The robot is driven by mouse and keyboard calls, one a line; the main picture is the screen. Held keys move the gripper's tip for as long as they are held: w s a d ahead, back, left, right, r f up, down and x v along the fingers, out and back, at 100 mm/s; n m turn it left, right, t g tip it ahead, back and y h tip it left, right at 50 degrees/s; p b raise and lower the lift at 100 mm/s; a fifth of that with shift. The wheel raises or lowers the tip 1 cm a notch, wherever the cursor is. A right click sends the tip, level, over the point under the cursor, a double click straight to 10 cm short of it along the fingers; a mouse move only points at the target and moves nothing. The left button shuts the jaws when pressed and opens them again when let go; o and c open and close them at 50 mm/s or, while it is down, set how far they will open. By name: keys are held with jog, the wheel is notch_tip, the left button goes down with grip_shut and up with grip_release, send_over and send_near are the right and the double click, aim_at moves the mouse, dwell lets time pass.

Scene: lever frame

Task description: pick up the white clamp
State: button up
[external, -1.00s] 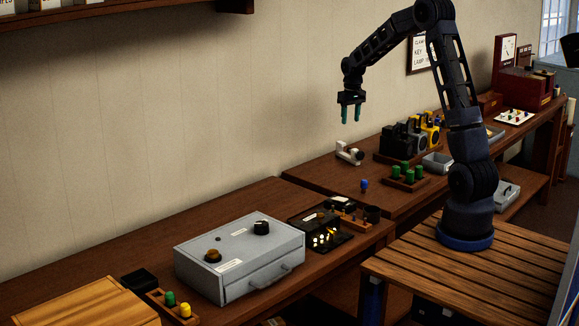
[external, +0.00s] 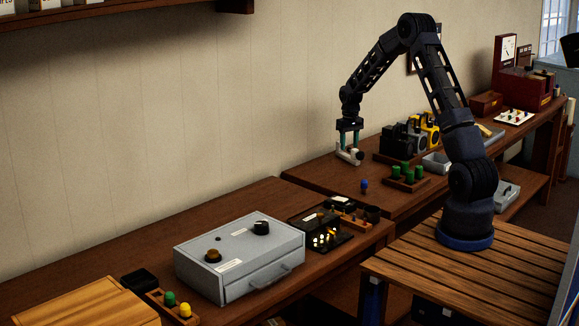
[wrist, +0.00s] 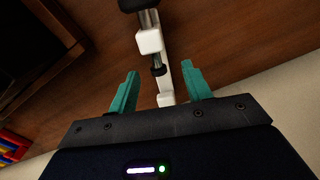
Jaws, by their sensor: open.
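The white clamp (external: 347,156) lies on the far wooden bench near the wall. In the wrist view, the clamp (wrist: 150,41) shows its white body with a dark screw and dark handle, running up from between the fingers. My gripper (external: 348,140) points down just above the clamp. In the wrist view, the teal fingers of my gripper (wrist: 160,82) are apart, with the clamp's white bar between or below them. I cannot tell whether the fingers touch it.
Black and yellow devices (external: 410,137) stand in a tray right of the clamp. A rack of green pegs (external: 404,175) and a blue peg (external: 364,186) are nearer. A grey box (external: 240,256) sits on the near bench. The bench left of the clamp is clear.

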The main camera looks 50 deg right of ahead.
aim_at(349, 156)
jog(key=shift+w+d+f, duration=0.1)
jog(key=shift+d+f, duration=0.05)
jog(key=shift+f, duration=2.45)
grip_shut()
